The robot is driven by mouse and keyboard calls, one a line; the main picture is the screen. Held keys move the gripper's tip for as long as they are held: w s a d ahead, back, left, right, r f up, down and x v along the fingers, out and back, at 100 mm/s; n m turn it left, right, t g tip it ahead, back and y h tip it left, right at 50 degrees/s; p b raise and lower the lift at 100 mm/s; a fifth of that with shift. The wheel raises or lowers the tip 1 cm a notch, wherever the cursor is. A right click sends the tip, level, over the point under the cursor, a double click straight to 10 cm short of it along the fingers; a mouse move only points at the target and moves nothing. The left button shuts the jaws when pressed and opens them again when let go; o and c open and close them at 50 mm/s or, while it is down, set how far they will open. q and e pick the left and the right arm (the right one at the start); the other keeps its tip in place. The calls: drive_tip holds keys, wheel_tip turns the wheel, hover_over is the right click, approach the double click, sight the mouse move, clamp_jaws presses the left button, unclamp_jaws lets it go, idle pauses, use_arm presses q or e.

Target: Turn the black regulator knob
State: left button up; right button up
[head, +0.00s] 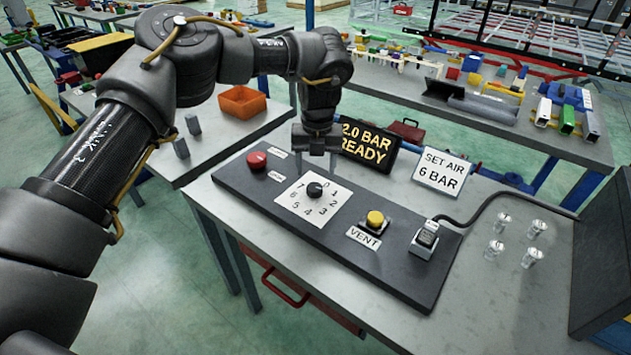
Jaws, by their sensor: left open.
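The black regulator knob (315,190) sits in the middle of a white dial plate (296,205) marked with numbers up to 7. The plate lies on a dark panel (255,198) on the grey table. My left gripper (316,163) hangs above and just behind the knob, fingers pointing down. It is open and appears empty, apart from the knob. A display (366,146) behind the panel reads "2.0 BAR READY". A white sign (441,171) reads "SET AIR 6 BAR". My right gripper is not in view.
On the panel are a red knob (257,160) at left, a yellow vent button (375,219) and a connector block (426,237) with a black hose (500,199). Several small metal fittings (494,249) stand at right, beside a dark box (606,265). An orange bin (242,102) is behind.

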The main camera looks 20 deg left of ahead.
sight(315, 187)
use_arm(q)
wheel_tip(315, 187, down, 6)
drive_tip(key=shift+s+a+r+p, duration=0.1)
drive_tip(key=shift+p, duration=0.45)
drive_tip(key=c, duration=1)
